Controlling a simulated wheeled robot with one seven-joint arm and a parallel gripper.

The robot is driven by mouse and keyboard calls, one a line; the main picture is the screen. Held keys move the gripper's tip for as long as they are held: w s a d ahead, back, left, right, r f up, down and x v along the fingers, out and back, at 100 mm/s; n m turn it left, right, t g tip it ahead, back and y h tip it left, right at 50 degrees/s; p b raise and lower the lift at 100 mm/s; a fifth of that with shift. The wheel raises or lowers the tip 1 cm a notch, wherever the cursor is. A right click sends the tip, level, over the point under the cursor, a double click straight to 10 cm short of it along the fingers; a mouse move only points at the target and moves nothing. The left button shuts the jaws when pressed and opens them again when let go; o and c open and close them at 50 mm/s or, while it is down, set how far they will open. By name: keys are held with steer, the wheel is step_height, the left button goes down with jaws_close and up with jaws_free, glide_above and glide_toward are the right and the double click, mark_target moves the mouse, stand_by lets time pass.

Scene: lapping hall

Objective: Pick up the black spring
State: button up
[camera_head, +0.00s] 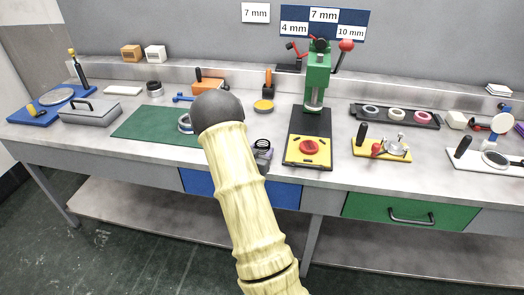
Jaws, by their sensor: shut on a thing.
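My cream-sleeved arm with its dark rounded joint rises through the middle of the head view and hides part of the bench. Just right of the sleeve, a small part of my gripper (262,158) shows near the bench's front edge. It is shut on a small dark, ringed piece that looks like the black spring (262,143). The fingertips are small and partly hidden, and I cannot tell whether the spring touches the bench.
A green press (317,80) stands on a dark base with a yellow plate (308,152) right of my gripper. A green mat (150,126) lies left of my arm. A yellow fixture (368,155) and a dark tray of rings (394,115) are to the right.

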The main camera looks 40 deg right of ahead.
step_height(320, 180, up, 10)
steer(key=shift+p, duration=0.55)
stand_by(0.7)
